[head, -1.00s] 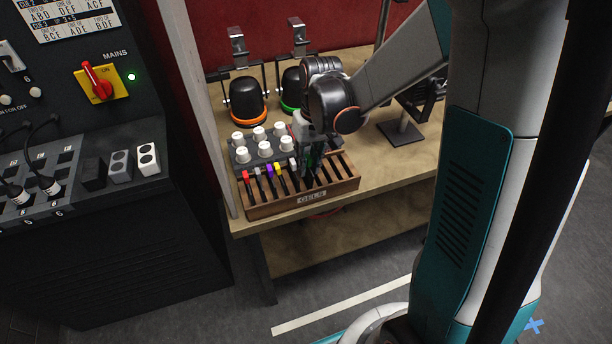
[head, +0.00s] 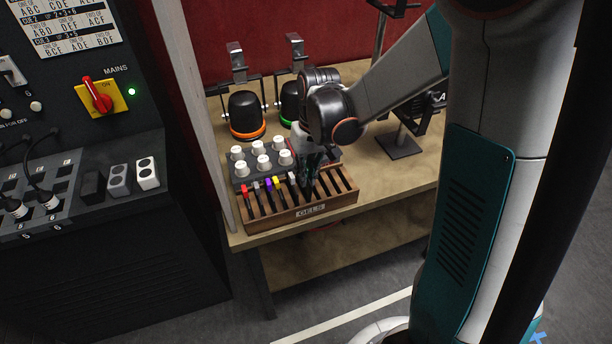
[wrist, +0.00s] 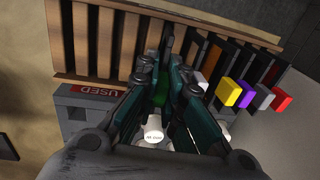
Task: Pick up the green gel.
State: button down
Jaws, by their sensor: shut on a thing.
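The wooden gel rack (head: 283,221), labelled GELS, stands on the bench; its slats (wrist: 100,46) show in the wrist view. My gripper (head: 309,184) reaches down over the middle of the rack. In the wrist view my gripper (wrist: 160,82) is shut on the green gel (wrist: 162,92), which shows as a green patch between the fingers. The fingers hide much of the gel, so I cannot tell whether it is clear of its slot. Red (wrist: 283,104), grey, purple (wrist: 246,89), yellow (wrist: 229,93) and white gel tabs stand to one side.
A grey block with several white knobs (head: 242,171) sits just behind the rack. Black domes with orange (head: 247,115) and green rims stand further back. The control panel with the red mains switch (head: 97,95) is at left. The bench right of the rack is mostly clear.

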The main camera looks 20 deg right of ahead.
notch_tip(320, 180, up, 19)
jog(key=p, duration=0.4)
jog(key=shift+f+p, duration=0.2)
jog(key=shift+p, duration=0.2)
jog(key=shift+r, duration=0.1)
notch_tip(320, 180, up, 10)
jog(key=d+p, duration=0.1)
jog(key=p, duration=0.6)
jog(key=shift+s+r+p, duration=0.15)
jog(key=shift+r+p, duration=0.1)
jog(key=shift+p, duration=0.15)
dwell(0.7)
